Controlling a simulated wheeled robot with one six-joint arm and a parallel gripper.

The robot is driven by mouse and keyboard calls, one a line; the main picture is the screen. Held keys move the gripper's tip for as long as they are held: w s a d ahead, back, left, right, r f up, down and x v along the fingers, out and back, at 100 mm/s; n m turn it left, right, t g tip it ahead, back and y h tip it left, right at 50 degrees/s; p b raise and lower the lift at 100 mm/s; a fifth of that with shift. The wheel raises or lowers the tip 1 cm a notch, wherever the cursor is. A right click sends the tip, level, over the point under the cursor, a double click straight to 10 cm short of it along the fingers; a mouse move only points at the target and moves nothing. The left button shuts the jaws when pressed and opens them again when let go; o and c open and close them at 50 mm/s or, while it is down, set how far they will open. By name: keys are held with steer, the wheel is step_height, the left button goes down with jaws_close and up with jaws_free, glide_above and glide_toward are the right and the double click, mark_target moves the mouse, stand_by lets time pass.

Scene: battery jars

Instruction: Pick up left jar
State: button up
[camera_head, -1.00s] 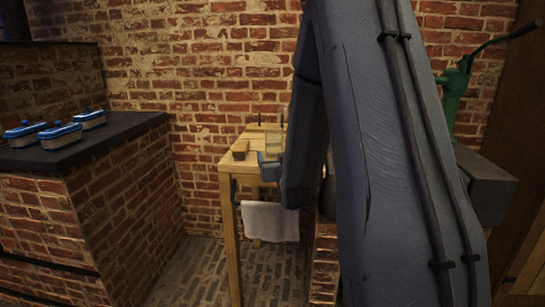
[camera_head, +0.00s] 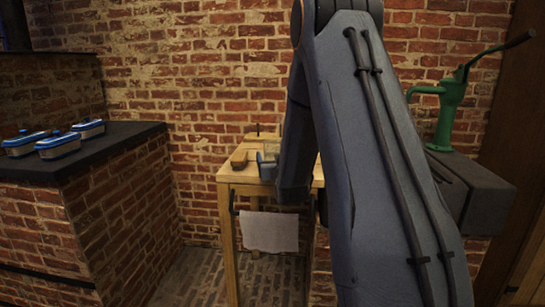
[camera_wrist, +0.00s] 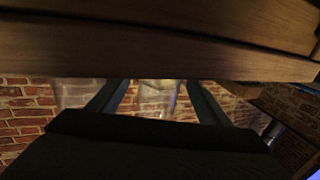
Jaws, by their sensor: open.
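A clear glass jar (camera_wrist: 155,98) shows between my gripper's fingers in the wrist view, which looks upside down with the wooden table (camera_wrist: 150,52) across the top. A second clear shape like a jar (camera_wrist: 72,93) is to the left of the fingers there. My gripper (camera_wrist: 160,86) is open, with one dark finger on each side of the first jar; contact cannot be made out. In the head view, my gripper (camera_head: 267,166) is at the table's (camera_head: 226,174) front part, mostly hidden by my arm. A faint glass jar (camera_head: 272,148) shows just behind it.
A white towel (camera_head: 270,231) hangs at the table's front. Several blue-lidded containers (camera_head: 58,145) stand on the dark counter at left. A green hand pump (camera_head: 449,105) is at right. Brick wall stands behind.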

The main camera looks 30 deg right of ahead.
steer(key=c, duration=1.2)
steer(key=shift+c, duration=0.4)
steer(key=shift+r, duration=0.2)
